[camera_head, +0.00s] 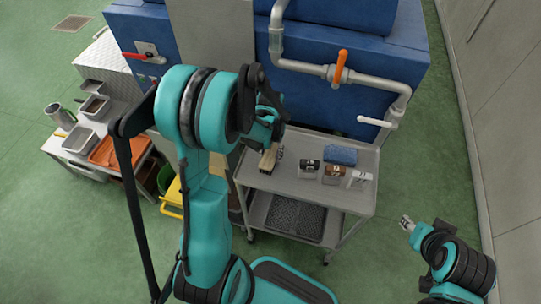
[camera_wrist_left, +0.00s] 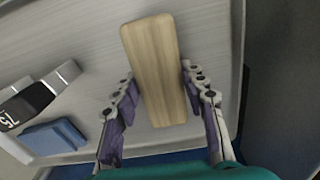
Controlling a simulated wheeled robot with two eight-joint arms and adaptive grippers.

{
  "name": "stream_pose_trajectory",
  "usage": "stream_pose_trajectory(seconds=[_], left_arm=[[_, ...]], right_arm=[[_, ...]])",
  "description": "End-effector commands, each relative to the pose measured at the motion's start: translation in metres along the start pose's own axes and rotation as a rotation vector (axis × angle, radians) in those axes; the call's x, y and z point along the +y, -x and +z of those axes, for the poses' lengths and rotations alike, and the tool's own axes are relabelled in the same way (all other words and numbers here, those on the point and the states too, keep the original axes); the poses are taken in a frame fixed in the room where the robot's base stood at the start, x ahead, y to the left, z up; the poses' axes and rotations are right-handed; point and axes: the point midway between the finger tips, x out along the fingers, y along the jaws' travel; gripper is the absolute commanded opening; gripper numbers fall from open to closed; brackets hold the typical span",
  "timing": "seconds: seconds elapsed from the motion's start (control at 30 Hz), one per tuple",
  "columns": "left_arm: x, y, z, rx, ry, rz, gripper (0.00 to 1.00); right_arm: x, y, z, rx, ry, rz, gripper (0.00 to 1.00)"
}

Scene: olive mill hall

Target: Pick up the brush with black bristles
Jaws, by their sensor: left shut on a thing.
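A pale wooden block, seemingly the brush's back (camera_wrist_left: 155,70), lies between the fingers of my left gripper (camera_wrist_left: 160,105) in the left wrist view. The gripper is shut on it. In the head view the same wooden piece (camera_head: 268,159) shows at the left end of the cart's top, below my left gripper (camera_head: 276,146), which my arm partly covers.
The grey cart (camera_head: 279,184) also holds a black-topped item (camera_head: 309,167), a brown-topped item (camera_head: 333,172), a white item (camera_head: 358,178) and a blue pad (camera_head: 340,155). A blue machine with pipes (camera_head: 345,100) stands right behind. Green floor is free at the right.

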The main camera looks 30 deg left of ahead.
Motion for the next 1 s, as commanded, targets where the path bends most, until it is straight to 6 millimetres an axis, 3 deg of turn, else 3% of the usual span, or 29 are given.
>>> stream_pose_trajectory(seconds=[0.27, 0.5, 0.8, 1.0], left_arm=[[0.0, 0.01, 0.0, 0.0, 0.0, 0.0, 0.11], [0.0, 0.048, 0.001, 0.0, 0.0, 0.0, 0.11], [0.006, 0.088, 0.074, 0.0, 0.0, 0.0, 0.11], [0.009, 0.105, 0.104, 0.0, 0.0, 0.0, 0.11]], right_arm=[[0.0, 0.004, -0.003, 0.0, 0.0, 0.0, 0.4], [0.0, 0.02, -0.014, 0.0, 0.0, 0.0, 0.4], [0.0, 0.04, -0.028, 0.0, 0.0, 0.0, 0.4], [0.0, 0.048, -0.034, 0.0, 0.0, 0.0, 0.4]])
